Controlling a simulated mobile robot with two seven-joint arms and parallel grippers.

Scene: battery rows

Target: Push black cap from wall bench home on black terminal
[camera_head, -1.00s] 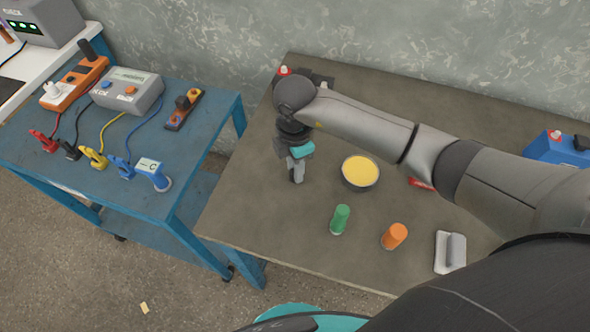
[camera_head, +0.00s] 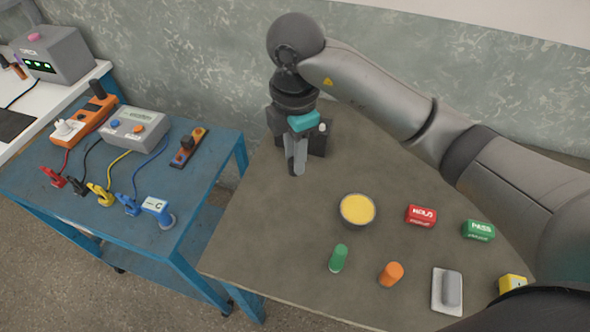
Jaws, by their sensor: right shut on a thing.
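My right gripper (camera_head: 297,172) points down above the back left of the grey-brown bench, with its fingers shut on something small. The black cap cannot be made out clearly; the fingers hide most of what they hold. A dark battery-like block (camera_head: 318,143) with a pale post on top stands at the back of the bench, just behind and right of the gripper and partly covered by it. I cannot tell which post is the black terminal, or whether the gripper touches the block. My left gripper is not in view.
On the bench (camera_head: 260,230) are a yellow-filled bowl (camera_head: 357,209), a green cylinder (camera_head: 339,258), an orange cylinder (camera_head: 390,274), a red block (camera_head: 421,215) and a green block (camera_head: 478,230).

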